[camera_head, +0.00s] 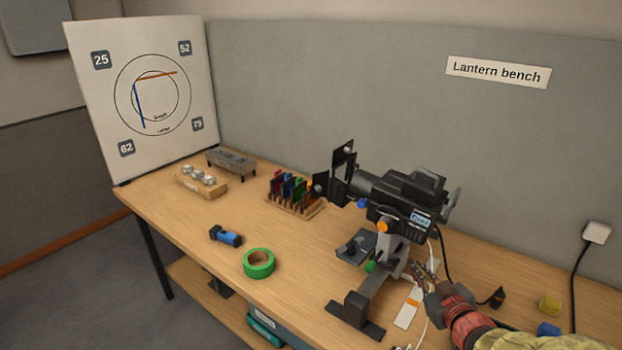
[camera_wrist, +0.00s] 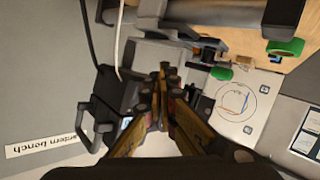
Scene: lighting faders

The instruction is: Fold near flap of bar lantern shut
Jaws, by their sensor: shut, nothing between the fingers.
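The black bar lantern (camera_head: 395,200) is mounted on a stand on the bench, its front facing left toward the white target board. Dark flaps (camera_head: 343,163) stick out at its front end; one rises upright, and a lower dark piece (camera_head: 322,188) shows beside it. I cannot tell for sure which is the near flap or its exact angle. My gripper (camera_head: 421,270) is shut and empty, low beside the stand, behind and below the flaps and apart from them. In the wrist view my gripper (camera_wrist: 163,72) is shut, with the dark lantern body (camera_wrist: 112,92) to its left.
The target board (camera_head: 145,95) stands at the left end. Colored filters in a wooden rack (camera_head: 293,195), a green tape roll (camera_head: 258,263) and a blue-black tool (camera_head: 226,236) lie left of the stand. A white cable (camera_head: 428,320) runs near my gripper. The front-left bench is mostly clear.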

